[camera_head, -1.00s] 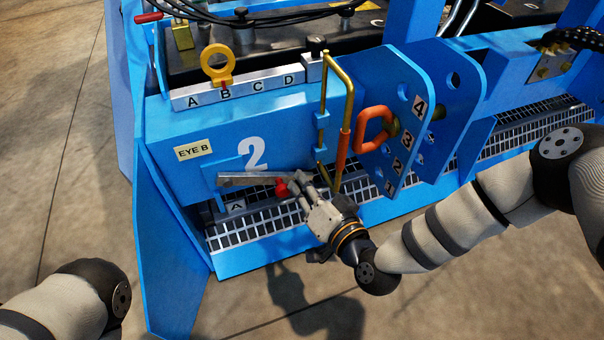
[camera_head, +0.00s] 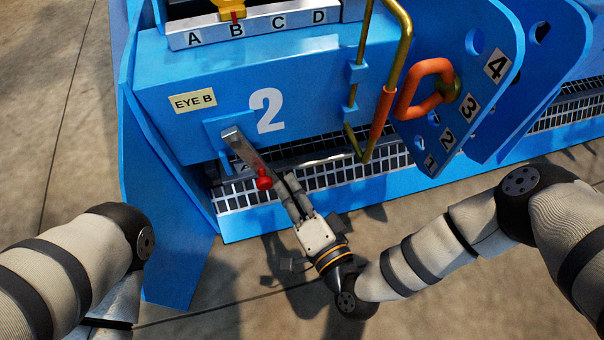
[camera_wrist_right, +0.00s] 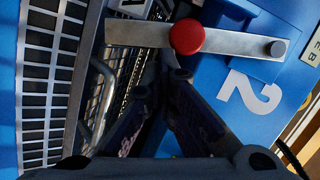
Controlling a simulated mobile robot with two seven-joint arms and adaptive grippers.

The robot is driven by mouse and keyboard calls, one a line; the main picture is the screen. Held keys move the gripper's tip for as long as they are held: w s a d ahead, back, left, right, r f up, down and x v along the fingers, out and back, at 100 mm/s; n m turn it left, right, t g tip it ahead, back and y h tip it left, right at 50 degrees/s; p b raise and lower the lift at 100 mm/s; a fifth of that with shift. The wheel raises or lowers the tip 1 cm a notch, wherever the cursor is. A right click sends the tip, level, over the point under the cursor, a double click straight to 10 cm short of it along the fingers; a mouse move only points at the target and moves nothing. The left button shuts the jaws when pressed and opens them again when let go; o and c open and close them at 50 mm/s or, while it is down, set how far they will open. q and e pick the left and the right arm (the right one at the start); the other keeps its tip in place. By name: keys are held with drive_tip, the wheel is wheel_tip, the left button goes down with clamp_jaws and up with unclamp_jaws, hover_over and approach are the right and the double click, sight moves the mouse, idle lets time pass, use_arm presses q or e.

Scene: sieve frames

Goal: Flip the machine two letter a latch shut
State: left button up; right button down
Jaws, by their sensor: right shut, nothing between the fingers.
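The machine two latch A is a flat grey metal bar (camera_head: 243,147) with a red knob (camera_head: 263,180). It is mounted on a blue plate below the white number 2, and slants down to the right from its upper left end. The letter A label behind it is mostly hidden. My right gripper (camera_head: 285,184) is shut and empty, just right of the knob at the bar's lower end; I cannot tell whether it touches. In the right wrist view the bar (camera_wrist_right: 145,33) and red knob (camera_wrist_right: 187,38) lie just beyond the fingertips (camera_wrist_right: 161,83). My left gripper is out of view.
A brass rod handle with an orange sleeve (camera_head: 379,118) hangs right of the latch. An orange ring (camera_head: 407,98) sits by the blue plate numbered 1 to 4. A metal grating (camera_head: 335,175) lies below. Open floor is in front.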

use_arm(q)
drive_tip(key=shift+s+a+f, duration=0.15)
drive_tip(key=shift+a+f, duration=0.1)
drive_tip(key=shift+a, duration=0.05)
use_arm(e)
drive_tip(key=shift+s+a+f, duration=0.2)
drive_tip(key=shift+a+f, duration=0.05)
drive_tip(key=shift+a, duration=0.3)
drive_tip(key=shift+s+a+f, duration=0.15)
drive_tip(key=shift+a+f, duration=0.1)
drive_tip(key=shift+a, duration=0.25)
drive_tip(key=shift+s+a+f, duration=0.2)
drive_tip(key=shift+a+f, duration=0.05)
drive_tip(key=shift+a, duration=0.3)
